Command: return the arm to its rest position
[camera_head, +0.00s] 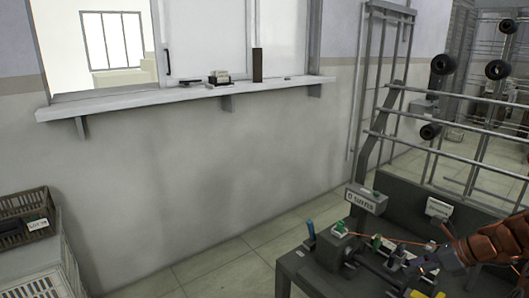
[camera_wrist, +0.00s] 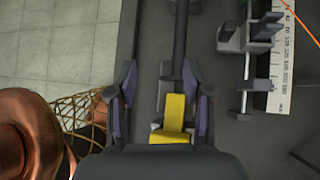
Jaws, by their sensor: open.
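My gripper (camera_wrist: 160,90) is open in the wrist view, with its two purple-grey fingers apart. A yellow piece (camera_wrist: 174,118) shows between the fingers, below a dark bar; I cannot tell whether the fingers touch it. In the head view my gripper (camera_head: 428,264) is low at the right, over the winding bench (camera_head: 300,272), and small and partly hidden. The winder with a "0 turns" display (camera_head: 364,198) stands on the bench beside it. An orange wire (camera_head: 385,237) runs from the winder toward the gripper.
A rack with black spools (camera_head: 497,69) stands behind the bench. A white scale (camera_wrist: 283,60) and grey brackets lie right of the fingers. Crates (camera_head: 25,203) stand at the left. The window ledge (camera_head: 180,95) holds small items. The tiled floor (camera_head: 215,268) is free.

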